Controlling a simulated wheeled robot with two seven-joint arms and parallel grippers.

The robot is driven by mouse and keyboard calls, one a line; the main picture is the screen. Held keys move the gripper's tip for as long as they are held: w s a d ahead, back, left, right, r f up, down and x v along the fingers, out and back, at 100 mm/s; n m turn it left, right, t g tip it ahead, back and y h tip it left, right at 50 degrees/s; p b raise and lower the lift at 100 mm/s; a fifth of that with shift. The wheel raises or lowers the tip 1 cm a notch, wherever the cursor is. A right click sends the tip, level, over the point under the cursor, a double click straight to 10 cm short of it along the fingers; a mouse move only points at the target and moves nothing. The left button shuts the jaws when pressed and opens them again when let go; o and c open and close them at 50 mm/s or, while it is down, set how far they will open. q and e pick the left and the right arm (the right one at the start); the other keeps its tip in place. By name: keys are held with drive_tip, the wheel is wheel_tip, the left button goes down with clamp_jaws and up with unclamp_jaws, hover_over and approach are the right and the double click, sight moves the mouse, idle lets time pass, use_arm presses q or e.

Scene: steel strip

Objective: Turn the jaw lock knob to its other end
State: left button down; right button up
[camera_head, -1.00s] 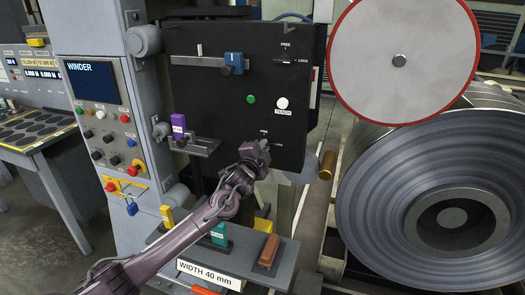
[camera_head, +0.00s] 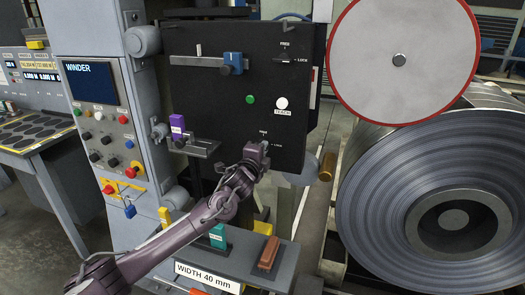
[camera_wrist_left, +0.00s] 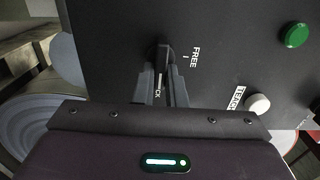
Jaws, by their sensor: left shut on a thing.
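My left gripper (camera_head: 259,147) is at the lower part of the black panel (camera_head: 215,105), shut on a small dark knob. In the left wrist view the two grey fingers (camera_wrist_left: 163,78) sit on both sides of the dark knob (camera_wrist_left: 163,52). A FREE label is to the right of the knob there, and a partly covered LOCK label lies below it by the fingers. The exact angle of the held knob is hidden by the fingers. A second knob (camera_head: 286,60) with FREE and LOCK marks is higher on the panel, away from the gripper. My right gripper is not in view.
A green button (camera_head: 250,99) and a white TEACH button (camera_head: 282,103) are above the gripper. A blue slider block (camera_head: 232,61) is at the upper left. A purple block (camera_head: 177,126) is left of the gripper. The large steel coil (camera_head: 440,215) stands at the right.

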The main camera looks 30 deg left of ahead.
use_arm(q)
drive_tip(key=c, duration=1.5)
unclamp_jaws()
drive_tip(key=shift+b+v, duration=1)
drive_tip(key=shift+v, duration=2.9)
drive_tip(key=shift+f, duration=0.1)
